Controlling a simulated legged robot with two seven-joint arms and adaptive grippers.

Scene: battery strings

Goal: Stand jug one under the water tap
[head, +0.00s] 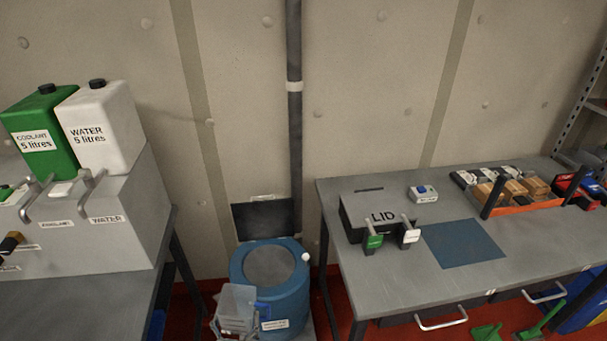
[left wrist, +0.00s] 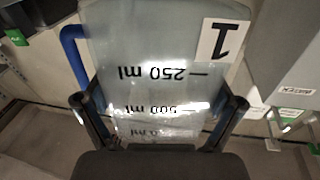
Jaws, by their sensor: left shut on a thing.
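Jug one (head: 238,299) is a clear jug with a blue handle (head: 263,308), at the bottom centre of the head view. My left gripper (head: 236,325) is shut on it. In the left wrist view jug one (left wrist: 165,50) fills the middle between the two fingers, with its "1" label and upside-down millilitre marks. The water tap (head: 89,190) is a grey spout on the grey stand at the left, above the WATER label. The jug is right of and below this tap, well apart from it. My right gripper is out of view.
A white water can (head: 104,125) and a green coolant can (head: 42,130) stand on the grey stand (head: 130,225). A coolant tap (head: 36,197) is left of the water tap. A blue drum (head: 285,295) is beside the jug. A grey bench (head: 400,280) stands right.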

